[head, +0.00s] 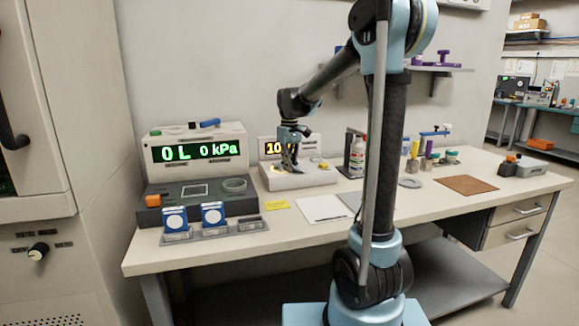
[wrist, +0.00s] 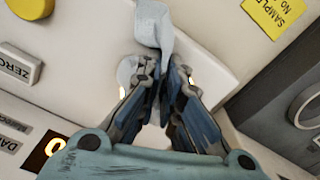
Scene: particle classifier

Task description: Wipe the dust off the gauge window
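My gripper (wrist: 163,70) points down over the low white instrument with an amber display; it also shows in the head view (head: 289,168). Its fingers are together on a pale blue wipe (wrist: 153,25), which sticks out past the fingertips. A pale round patch (wrist: 127,72) on the white surface shows beside the fingers, partly hidden; I cannot tell whether it is the gauge window or whether the wipe touches it. The amber display (head: 272,148) is partly covered by my gripper. A yellow button (wrist: 30,8) and ZERO label (wrist: 16,70) lie to the left in the wrist view.
A white sheet (head: 321,208) and yellow note (head: 277,205) lie on the bench (head: 290,240). Bottles (head: 357,155) stand right of the instrument. The front bench edge is mostly clear.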

